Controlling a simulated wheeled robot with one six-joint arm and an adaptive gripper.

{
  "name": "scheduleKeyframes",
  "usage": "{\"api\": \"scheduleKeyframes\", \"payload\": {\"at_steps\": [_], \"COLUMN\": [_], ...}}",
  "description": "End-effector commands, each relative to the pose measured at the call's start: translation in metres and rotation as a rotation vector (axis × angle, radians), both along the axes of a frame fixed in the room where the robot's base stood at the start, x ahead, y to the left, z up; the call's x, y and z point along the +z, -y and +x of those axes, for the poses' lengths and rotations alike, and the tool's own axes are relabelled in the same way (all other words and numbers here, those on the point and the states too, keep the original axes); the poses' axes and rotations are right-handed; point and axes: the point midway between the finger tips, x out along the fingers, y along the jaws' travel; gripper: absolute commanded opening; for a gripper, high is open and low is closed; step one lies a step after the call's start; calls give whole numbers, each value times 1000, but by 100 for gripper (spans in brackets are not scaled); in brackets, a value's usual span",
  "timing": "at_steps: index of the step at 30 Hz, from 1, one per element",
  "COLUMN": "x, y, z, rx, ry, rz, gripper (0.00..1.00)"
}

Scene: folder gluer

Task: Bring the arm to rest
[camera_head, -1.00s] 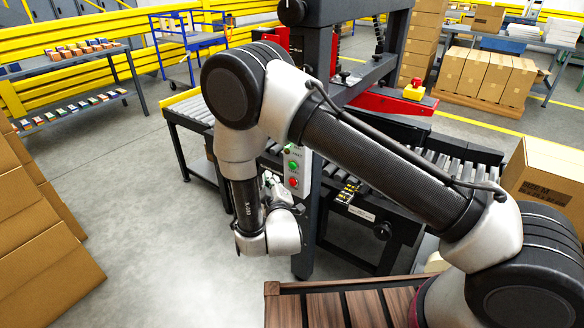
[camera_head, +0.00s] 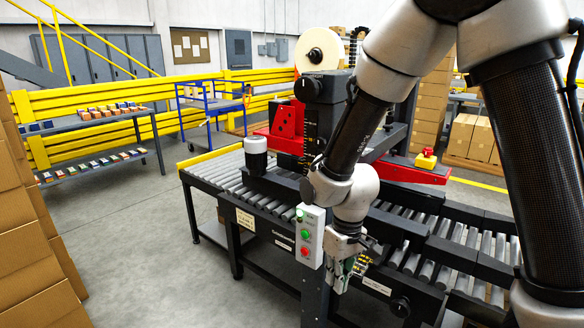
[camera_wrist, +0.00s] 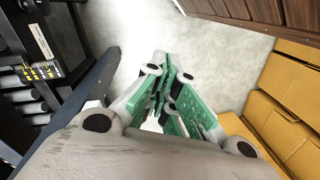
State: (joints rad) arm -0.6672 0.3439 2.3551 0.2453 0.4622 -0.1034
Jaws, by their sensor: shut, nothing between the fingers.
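My gripper (camera_head: 345,268) hangs at the end of my arm in the head view, in front of the roller conveyor and just right of the white button box (camera_head: 310,237). It points downward. In the wrist view my gripper (camera_wrist: 160,62) shows its green-padded fingers brought together, with nothing between them. Below the fingers is bare grey floor (camera_wrist: 120,25). My arm is bent, with the upper link at the right and the forearm slanting down to the wrist.
The conveyor (camera_head: 225,170) with its red and black machine (camera_head: 290,125) stands close behind my gripper. A dark conveyor edge (camera_wrist: 85,105) lies left in the wrist view, cardboard boxes (camera_wrist: 285,110) right. Brown boxes (camera_head: 35,240) stand at far left. Floor (camera_head: 150,230) between is clear.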

Motion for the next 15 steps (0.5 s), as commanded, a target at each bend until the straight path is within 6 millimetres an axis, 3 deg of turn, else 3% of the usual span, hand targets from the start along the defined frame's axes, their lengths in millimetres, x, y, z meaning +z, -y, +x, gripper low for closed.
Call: {"api": "scheduleKeyframes", "payload": {"at_steps": [1, 6, 12, 15], "x": [28, 103, 171, 197], "y": [22, 99, 179, 208], "z": [-4, -31, -69, -83], "rx": [-30, -126, -258, -335], "ry": [-11, -36, 47, 149], "rz": [-5, -50, -68, -49], "gripper": [0, 0, 0, 0]}}
